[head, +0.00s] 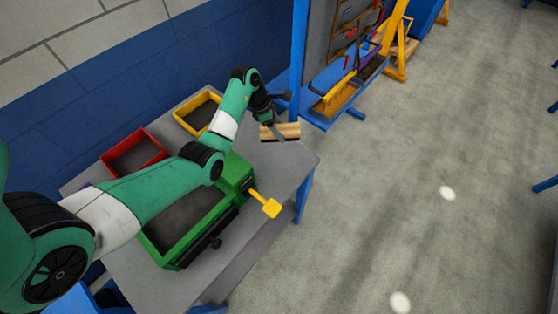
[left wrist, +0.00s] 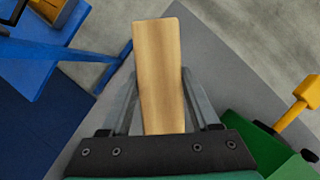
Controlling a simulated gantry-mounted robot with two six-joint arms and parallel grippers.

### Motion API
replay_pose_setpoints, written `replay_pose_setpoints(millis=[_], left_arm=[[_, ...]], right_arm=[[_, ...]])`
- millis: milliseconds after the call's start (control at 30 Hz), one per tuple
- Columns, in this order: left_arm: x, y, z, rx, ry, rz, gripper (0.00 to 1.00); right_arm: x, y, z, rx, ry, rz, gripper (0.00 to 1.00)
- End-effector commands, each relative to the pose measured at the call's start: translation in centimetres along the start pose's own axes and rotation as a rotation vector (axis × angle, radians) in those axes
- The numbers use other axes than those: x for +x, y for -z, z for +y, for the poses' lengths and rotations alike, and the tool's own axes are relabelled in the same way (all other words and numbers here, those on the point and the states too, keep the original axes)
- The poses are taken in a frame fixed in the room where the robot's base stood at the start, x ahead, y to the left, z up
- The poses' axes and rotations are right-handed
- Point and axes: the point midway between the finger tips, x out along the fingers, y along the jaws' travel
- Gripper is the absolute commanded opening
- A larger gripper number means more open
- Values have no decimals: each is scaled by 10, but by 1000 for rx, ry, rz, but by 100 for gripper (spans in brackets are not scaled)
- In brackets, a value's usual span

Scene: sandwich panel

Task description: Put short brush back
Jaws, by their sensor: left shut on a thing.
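The short brush (head: 286,131) has a light wooden body with a dark lower edge in the head view. It is at the far right corner of the grey table (head: 292,160). My left gripper (head: 272,126) is shut on it. In the left wrist view the wooden body of the brush (left wrist: 158,70) stands between the two grey fingers of my left gripper (left wrist: 158,100). I cannot tell whether the brush touches the table. My right gripper is in neither view.
A green box (head: 160,248) with a yellow-handled tool (head: 268,205) stands on the table. A red bin (head: 155,143) and a yellow bin (head: 185,123) are at the back. A blue post (head: 298,60) and blue stand (head: 325,118) are beyond the table corner. Open floor lies right.

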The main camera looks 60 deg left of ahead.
Motion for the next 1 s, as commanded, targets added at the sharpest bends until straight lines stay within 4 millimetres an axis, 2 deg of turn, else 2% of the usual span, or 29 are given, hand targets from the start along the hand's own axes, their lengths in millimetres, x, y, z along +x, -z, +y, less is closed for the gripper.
replay_pose_setpoints(millis=[167,433,667,867,1000], left_arm=[[0,2,3,-14,-4,1,18],[50,23,2,-13,-2,1,18],[59,26,2,-11,-3,1,18],[90,39,1,-12,-1,2,18],[90,39,2,-11,-4,1,18]], right_arm=[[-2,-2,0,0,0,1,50],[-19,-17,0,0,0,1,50],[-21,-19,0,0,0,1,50],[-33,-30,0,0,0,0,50],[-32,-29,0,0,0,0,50]])
